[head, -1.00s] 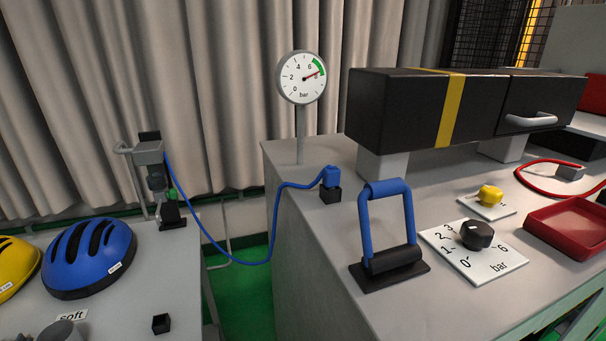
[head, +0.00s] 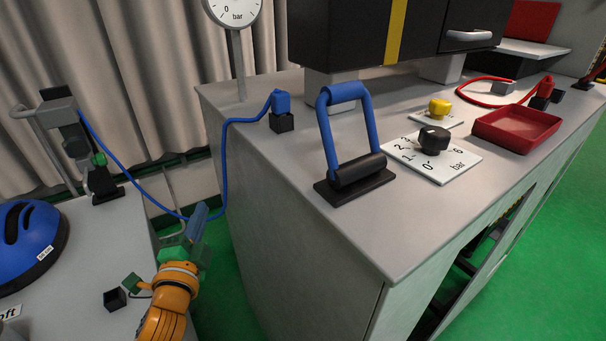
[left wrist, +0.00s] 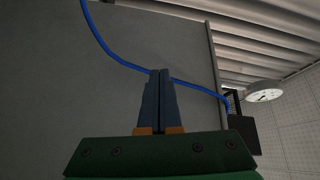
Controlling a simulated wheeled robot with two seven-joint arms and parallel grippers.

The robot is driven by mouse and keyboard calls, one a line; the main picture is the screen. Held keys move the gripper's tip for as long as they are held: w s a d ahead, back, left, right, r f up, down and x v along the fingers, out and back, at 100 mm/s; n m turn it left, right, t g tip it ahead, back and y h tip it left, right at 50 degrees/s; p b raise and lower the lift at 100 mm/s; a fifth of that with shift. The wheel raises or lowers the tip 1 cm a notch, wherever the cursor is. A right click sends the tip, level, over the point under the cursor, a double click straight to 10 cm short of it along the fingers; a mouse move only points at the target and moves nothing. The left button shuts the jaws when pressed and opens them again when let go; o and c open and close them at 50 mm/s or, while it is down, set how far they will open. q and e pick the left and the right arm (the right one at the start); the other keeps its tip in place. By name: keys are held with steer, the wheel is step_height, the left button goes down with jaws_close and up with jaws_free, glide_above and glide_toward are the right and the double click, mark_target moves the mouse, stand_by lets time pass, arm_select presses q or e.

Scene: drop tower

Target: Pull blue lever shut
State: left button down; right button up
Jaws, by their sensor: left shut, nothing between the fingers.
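The blue lever (head: 325,134) is a U-shaped blue handle on a black hinge and base plate, on the grey bench top in the head view. It stands up, leaning slightly back. My left gripper (head: 198,214) is in the gap between the two benches, below and left of the lever and apart from it. Its fingers point up and are shut with nothing between them. In the left wrist view the shut fingers (left wrist: 159,75) are in front of a grey panel. The lever cannot be made out in that view. My right gripper is not in view.
A blue hose (head: 226,150) runs from a blue plug (head: 282,103) down across the gap, close to my left gripper. A dial plate with a black knob (head: 434,140), a yellow knob (head: 439,107) and a red tray (head: 517,128) are right of the lever. The bench's front corner is clear.

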arm_select(q)
steer(key=d+r+m+t+h, duration=0.25)
steer(key=r+m+h, duration=0.25)
steer(key=r+m, duration=0.35)
steer(key=d+r+m+t+h, duration=0.1)
steer(key=r+m+t+h, duration=0.25)
steer(key=r+m, duration=0.45)
steer(key=s+d+r+m+g+h, duration=0.1)
steer(key=m+g, duration=0.4)
steer(key=m, duration=0.6)
steer(key=s+d+r+m+g+h, duration=0.2)
steer(key=r+m+g+h, duration=0.2)
steer(key=m, duration=0.8)
steer(key=s+d+r+m+g+h, duration=0.2)
steer(key=m+g+h, duration=0.3)
steer(key=m+g, duration=0.3)
steer(key=m, duration=0.3)
steer(key=shift+s+d+r, duration=0.2)
steer(key=shift+s+d, duration=0.05)
steer(key=shift+d+m, duration=0.1)
steer(key=shift+m, duration=0.15)
